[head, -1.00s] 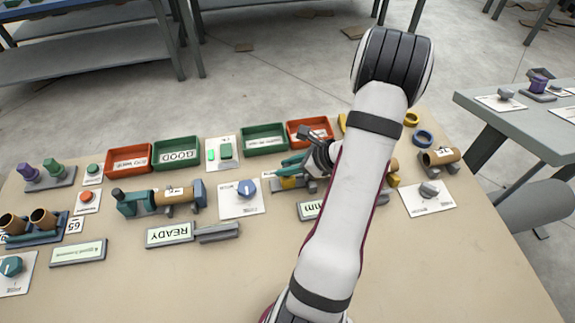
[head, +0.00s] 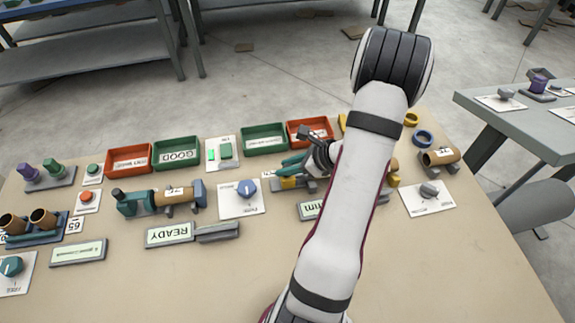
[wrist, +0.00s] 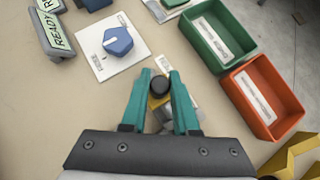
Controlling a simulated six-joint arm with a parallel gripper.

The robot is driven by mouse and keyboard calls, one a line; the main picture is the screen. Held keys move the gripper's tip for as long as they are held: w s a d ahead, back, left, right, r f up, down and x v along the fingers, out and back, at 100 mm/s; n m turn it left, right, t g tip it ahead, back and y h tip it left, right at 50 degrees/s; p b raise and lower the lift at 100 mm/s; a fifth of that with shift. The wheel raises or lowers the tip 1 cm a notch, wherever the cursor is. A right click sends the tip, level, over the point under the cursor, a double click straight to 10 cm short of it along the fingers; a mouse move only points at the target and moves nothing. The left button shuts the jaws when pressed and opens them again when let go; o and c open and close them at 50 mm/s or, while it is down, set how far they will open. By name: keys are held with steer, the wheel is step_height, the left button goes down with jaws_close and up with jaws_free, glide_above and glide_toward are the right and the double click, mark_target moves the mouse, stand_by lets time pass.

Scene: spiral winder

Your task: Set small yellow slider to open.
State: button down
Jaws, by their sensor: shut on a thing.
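My gripper also shows in the head view (head: 290,167). My arm hides much of the device, and I cannot read the slider's position marks.
A blue knob on a white plate (wrist: 97,57) stands beside the slider. Green (head: 264,140) and orange (head: 322,138) trays stand behind it. A READY sign (head: 170,235) lies in front to the left. The table's front middle is clear.

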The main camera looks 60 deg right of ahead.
steer(key=shift+a, duration=0.1)
steer(key=shift+w+a, duration=1.05)
steer(key=shift+a, duration=0.05)
steer(key=c, duration=0.7)
jaws_free()
steer(key=shift+o, duration=0.2)
steer(key=shift+d, duration=0.1)
steer(key=shift+s+r, duration=0.25)
steer(key=v, duration=1.5)
